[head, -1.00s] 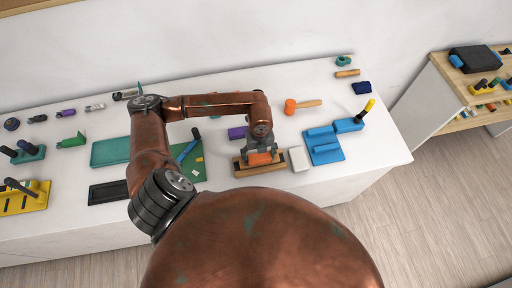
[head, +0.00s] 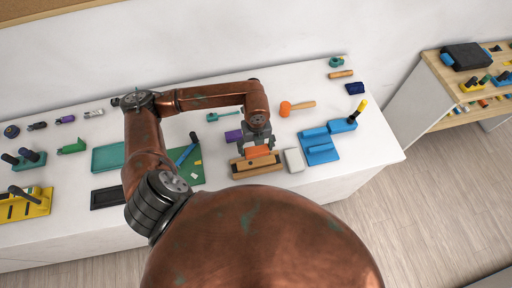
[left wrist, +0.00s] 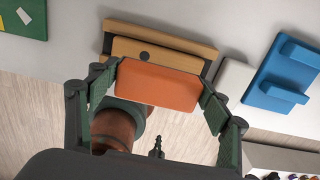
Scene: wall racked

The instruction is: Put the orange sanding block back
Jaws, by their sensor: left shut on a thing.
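The orange sanding block (head: 257,152) is held in my left gripper (head: 257,145), which is shut on it. In the left wrist view the block (left wrist: 158,86) sits between the two green-padded fingers and faces the camera. A wooden holder (head: 255,169) lies on the white table, just in front of the block in the head view. Its bare top with a dark round spot shows there. The holder also shows beyond the block in the left wrist view (left wrist: 165,50). The block looks raised off the holder; the exact gap is hidden. My right gripper is not in view.
A white block (head: 294,160) and a blue stepped holder (head: 320,148) stand close to the right of the wooden holder. A green mat (head: 190,175) with a blue-handled tool lies left. A purple item (head: 233,136) and an orange mallet (head: 286,108) lie behind.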

